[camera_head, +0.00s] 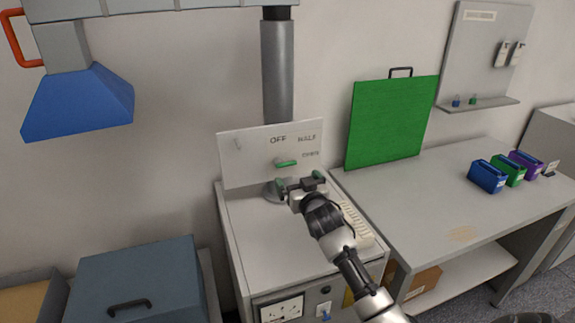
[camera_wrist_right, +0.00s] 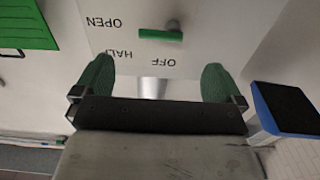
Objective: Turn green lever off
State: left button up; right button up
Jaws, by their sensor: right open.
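The green lever (camera_head: 286,163) sits on a white panel (camera_head: 240,160) marked OFF, HALF and OPEN. In the head view it lies nearly level, with its pivot at the left and its green handle to the right. In the right wrist view the lever (camera_wrist_right: 160,35) appears upside down, beyond the fingertips. My right gripper (camera_head: 299,183) is just below and in front of the lever, apart from it. Its two green-padded fingers (camera_wrist_right: 158,80) are spread wide with nothing between them. My left gripper is not in either view.
A green board (camera_head: 392,120) leans on the wall at the right, above a table (camera_head: 420,205) with coloured bins (camera_head: 487,177). A blue hood (camera_head: 80,105) hangs at the left.

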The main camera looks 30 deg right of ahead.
jog(key=p+x, duration=0.1)
jog(key=x, duration=0.7)
jog(key=shift+w, duration=0.2)
jog(key=c, duration=0.8)
